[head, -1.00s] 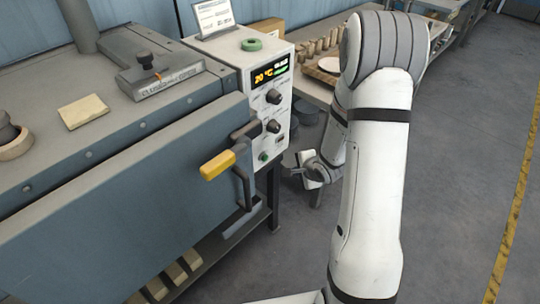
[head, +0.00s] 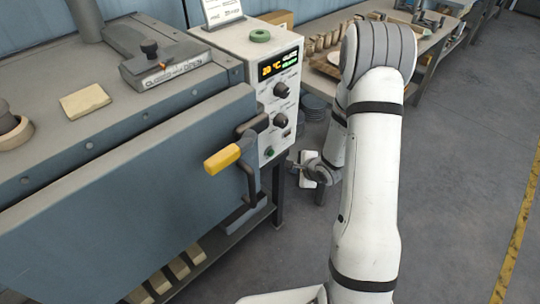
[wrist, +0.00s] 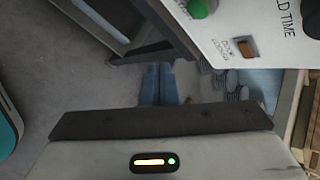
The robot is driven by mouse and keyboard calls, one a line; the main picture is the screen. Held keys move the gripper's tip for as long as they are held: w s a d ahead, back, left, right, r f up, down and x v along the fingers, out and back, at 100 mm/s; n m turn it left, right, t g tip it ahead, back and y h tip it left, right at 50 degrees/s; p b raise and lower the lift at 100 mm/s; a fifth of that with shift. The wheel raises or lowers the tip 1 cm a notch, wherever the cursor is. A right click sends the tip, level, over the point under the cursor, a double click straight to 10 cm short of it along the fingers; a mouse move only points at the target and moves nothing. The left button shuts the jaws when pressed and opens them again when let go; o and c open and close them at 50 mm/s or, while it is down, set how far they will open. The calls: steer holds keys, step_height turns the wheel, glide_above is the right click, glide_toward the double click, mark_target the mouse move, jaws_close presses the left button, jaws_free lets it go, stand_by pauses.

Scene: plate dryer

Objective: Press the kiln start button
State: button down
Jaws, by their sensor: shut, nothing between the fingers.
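The kiln start button appears to be the small green button (head: 269,152) low on the white control panel (head: 262,97) of the blue-grey kiln. In the wrist view a green button (wrist: 199,9) is at the top edge, partly cut off. My gripper (head: 294,164) is just right of the panel's lower part, at about the button's height and apart from it. In the wrist view my gripper (wrist: 158,122) is shut and empty along the bottom. An orange door-lock indicator (wrist: 246,49) sits beside the green button. The display (head: 279,65) appears to read 20 °C.
The yellow-gripped door handle (head: 222,160) juts out left of the panel. Dark knobs (head: 281,90) sit above the button. A workbench with pots (head: 322,42) stands behind my arm. The floor (head: 450,180) on the right is clear.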

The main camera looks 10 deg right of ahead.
steer(key=w+a, duration=0.4)
steer(key=w, duration=0.1)
steer(key=shift+w, duration=0.15)
steer(key=shift+p, duration=0.3)
stand_by(1.7)
steer(key=shift+w+a+p, duration=0.2)
steer(key=shift+w+p, duration=0.15)
steer(key=shift+w+a+p, duration=0.3)
steer(key=shift+w, duration=0.1)
stand_by(0.8)
steer(key=shift+s+d, duration=0.55)
steer(key=shift+s, duration=0.2)
steer(key=shift+s+d+p, duration=0.35)
steer(key=shift+s+d, duration=0.4)
steer(key=shift+s, duration=0.25)
steer(key=shift+s+d+p, duration=0.3)
steer(key=shift+s+d, duration=0.45)
steer(key=shift+s, duration=0.25)
